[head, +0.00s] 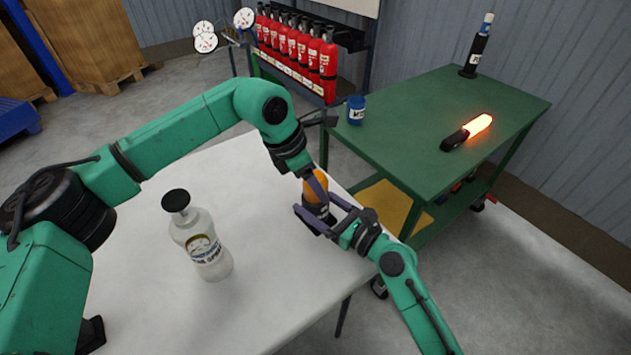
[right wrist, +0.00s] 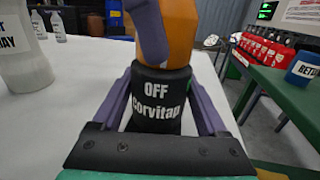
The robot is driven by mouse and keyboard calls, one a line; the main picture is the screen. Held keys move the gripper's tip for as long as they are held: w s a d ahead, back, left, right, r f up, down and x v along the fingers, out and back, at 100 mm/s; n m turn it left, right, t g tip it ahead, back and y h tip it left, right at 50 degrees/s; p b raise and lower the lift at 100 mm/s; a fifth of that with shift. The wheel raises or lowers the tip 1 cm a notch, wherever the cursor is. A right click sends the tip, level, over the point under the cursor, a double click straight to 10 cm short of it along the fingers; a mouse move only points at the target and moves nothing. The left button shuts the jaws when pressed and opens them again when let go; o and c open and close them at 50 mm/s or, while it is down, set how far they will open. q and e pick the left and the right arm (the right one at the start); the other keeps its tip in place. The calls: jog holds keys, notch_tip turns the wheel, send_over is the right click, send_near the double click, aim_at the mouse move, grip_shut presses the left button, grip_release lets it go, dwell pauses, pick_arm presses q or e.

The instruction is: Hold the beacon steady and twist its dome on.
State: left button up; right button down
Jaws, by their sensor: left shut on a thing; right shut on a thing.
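The beacon stands on the white table near its right edge. Its black base (right wrist: 157,100), printed "OFF Corvitap", is upright between the purple fingers of my right gripper (head: 318,216), which is shut on it. The orange dome (head: 316,187) is directly above the base and also shows in the right wrist view (right wrist: 183,28). My left gripper (head: 313,180) is shut on the dome from above, one purple finger covering part of it. The dome's lower edge meets or nearly meets the base top; I cannot tell whether it is threaded.
A clear bottle with a black top (head: 207,250) stands left on the white table (head: 265,290). The green bench (head: 415,115) at right holds a blue cup (head: 356,110), a glowing baton (head: 468,132) and a dark bottle (head: 477,50). Red extinguishers (head: 292,45) stand behind.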

pick_arm(q)
jog(key=n+t, duration=0.1)
jog(key=n, duration=0.2)
jog(key=n+t+y, duration=0.1)
jog(key=n, duration=0.3)
jog(key=shift+y, duration=0.3)
jog(key=n+y, duration=0.1)
jog(key=n, duration=0.2)
jog(key=n+t+y, duration=0.1)
jog(key=n, duration=0.2)
pick_arm(e)
jog(key=shift+f, duration=0.1)
pick_arm(q)
jog(key=shift+n+y, duration=0.3)
jog(key=shift+n, duration=0.1)
jog(key=o, duration=1.4)
jog(key=shift+r, duration=0.1)
jog(key=v, duration=1.2)
